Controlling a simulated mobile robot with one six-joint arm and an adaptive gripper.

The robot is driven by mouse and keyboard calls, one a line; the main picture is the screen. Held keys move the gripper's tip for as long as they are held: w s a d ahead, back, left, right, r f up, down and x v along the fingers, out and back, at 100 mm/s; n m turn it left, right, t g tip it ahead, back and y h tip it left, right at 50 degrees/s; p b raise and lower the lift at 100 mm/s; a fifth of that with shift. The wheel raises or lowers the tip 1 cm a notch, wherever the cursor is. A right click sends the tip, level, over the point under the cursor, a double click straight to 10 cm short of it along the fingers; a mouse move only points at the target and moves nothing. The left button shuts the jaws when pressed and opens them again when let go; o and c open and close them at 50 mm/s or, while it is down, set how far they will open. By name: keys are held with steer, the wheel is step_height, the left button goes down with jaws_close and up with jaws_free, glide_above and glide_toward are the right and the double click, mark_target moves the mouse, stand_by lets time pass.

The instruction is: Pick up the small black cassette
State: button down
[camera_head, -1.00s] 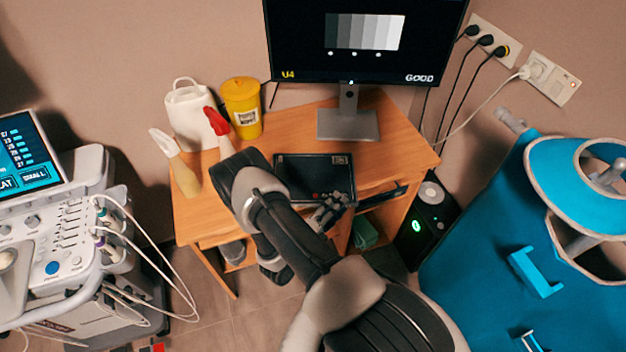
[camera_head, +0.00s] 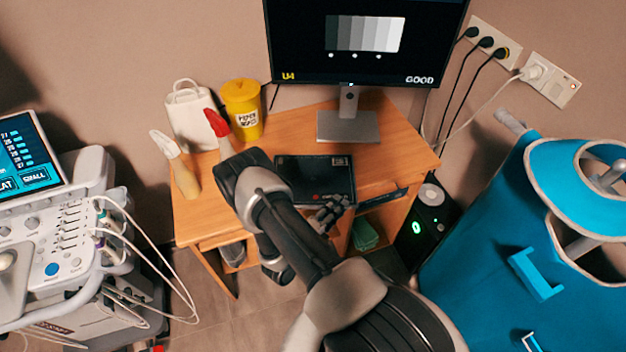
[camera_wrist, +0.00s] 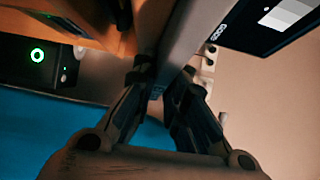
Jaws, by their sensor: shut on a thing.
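The small black cassette (camera_head: 314,176) is a flat dark rectangle at the front of the wooden desk (camera_head: 390,140) in the head view. My gripper (camera_head: 333,208) is at its front right edge, with the jaws shut on that edge. In the wrist view the cassette (camera_wrist: 192,32) shows as a grey slab edge running up from between my two fingers (camera_wrist: 165,92). I cannot tell whether it still touches the desk top. My arm covers the cassette's front left corner in the head view.
A monitor (camera_head: 300,60) stands behind the cassette. A yellow canister (camera_head: 243,110), a white jug (camera_head: 192,118) and two bottle-like items stand at the desk's left. A black computer tower (camera_head: 425,225) and a blue scan table (camera_head: 480,260) are to the right, a scanner console (camera_head: 60,245) far left.

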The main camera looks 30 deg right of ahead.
steer(key=shift+r, duration=0.15)
stand_by(0.4)
step_height(320, 180, up, 20)
steer(key=p, duration=0.6)
steer(key=shift+p, duration=0.3)
step_height(320, 180, up, 9)
steer(key=p, duration=0.8)
steer(key=shift+w, duration=0.1)
